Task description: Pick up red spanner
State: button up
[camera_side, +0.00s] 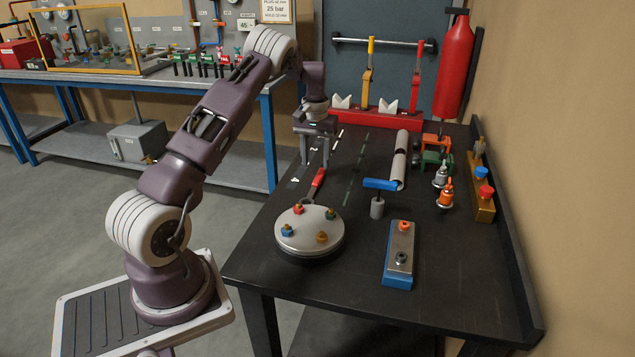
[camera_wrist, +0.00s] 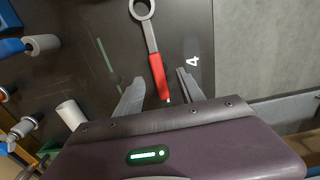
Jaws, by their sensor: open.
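The red spanner (camera_side: 317,181) lies on the dark table behind the round plate in the side view. In the wrist view the spanner (camera_wrist: 156,70) shows a red handle and a grey ring head at the top. My gripper (camera_side: 315,158) is above the table just behind the spanner. Its two grey fingers (camera_wrist: 160,85) are spread apart with nothing held between them. In the wrist view the end of the red handle lies between the fingertips, on the table below. The exact height of the fingers above the handle is hard to tell.
A round plate (camera_side: 309,240) with several coloured fittings stands in front of the spanner. A blue T-handled tool (camera_side: 379,190), a blue-and-grey block (camera_side: 398,265) and a pale tube (camera_side: 399,160) stand to the right. A red rack (camera_side: 375,119) is at the back.

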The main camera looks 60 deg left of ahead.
aim_at(317, 179)
jog(key=f, duration=0.5)
jog(key=shift+w+f, duration=0.25)
jog(key=shift+f, duration=0.1)
jog(key=shift+c, duration=0.4)
grip_shut()
